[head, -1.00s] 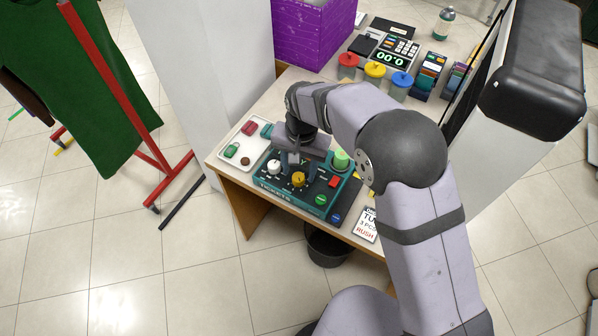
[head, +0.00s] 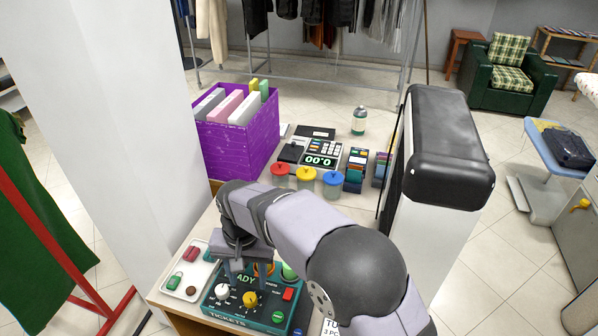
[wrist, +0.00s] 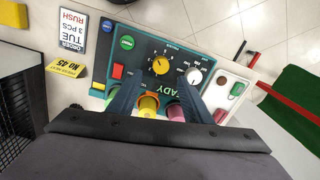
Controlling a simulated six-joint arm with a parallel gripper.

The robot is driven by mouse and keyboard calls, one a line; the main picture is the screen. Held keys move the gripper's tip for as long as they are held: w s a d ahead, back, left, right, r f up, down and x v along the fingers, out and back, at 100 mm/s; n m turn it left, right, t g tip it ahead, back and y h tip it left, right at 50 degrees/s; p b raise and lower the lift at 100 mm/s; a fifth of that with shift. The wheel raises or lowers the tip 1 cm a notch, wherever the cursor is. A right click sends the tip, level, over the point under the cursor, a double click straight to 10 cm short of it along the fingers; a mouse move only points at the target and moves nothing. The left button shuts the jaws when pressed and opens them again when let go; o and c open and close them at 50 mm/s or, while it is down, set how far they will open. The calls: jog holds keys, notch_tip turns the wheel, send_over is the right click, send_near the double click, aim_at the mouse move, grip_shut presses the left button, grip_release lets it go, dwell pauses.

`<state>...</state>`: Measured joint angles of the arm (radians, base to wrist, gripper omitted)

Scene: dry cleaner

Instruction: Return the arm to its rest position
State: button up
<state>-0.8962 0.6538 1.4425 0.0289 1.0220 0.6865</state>
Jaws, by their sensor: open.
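My gripper (head: 250,268) is over the teal ticket box (head: 268,311), its two fingers pointing down at the far part of the panel. In the wrist view my gripper (wrist: 160,100) shows its fingers spread apart with nothing held between them. The box (wrist: 140,50) has a yellow knob (wrist: 160,65), a white knob (wrist: 194,76), a red button (wrist: 118,71) and green and blue buttons. An orange-yellow piece (wrist: 149,104) and a pink one (wrist: 176,112) show near the fingers. Whether the fingers touch the panel I cannot tell.
A white tray (head: 206,258) with small pieces sits left of the box. Jars with red, yellow and blue lids (head: 333,178), a calculator (head: 322,152) and a purple bin (head: 240,145) stand behind. A tall white panel with a black top (head: 447,150) stands right.

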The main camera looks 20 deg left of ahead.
jog(key=w+d+r+m, duration=0.1)
jog(key=w+d, duration=0.1)
jog(key=d, duration=0.9)
jog(key=w+d+r, duration=0.1)
jog(key=d, duration=1)
jog(key=s+d+f, duration=0.1)
jog(key=s+d, duration=0.4)
jog(key=d, duration=0.3)
jog(key=s+d+f+m, duration=0.1)
jog(key=s+d, duration=0.5)
jog(key=d, duration=0.3)
jog(key=shift+s, duration=0.2)
jog(key=shift+r, duration=0.1)
dwell(0.3)
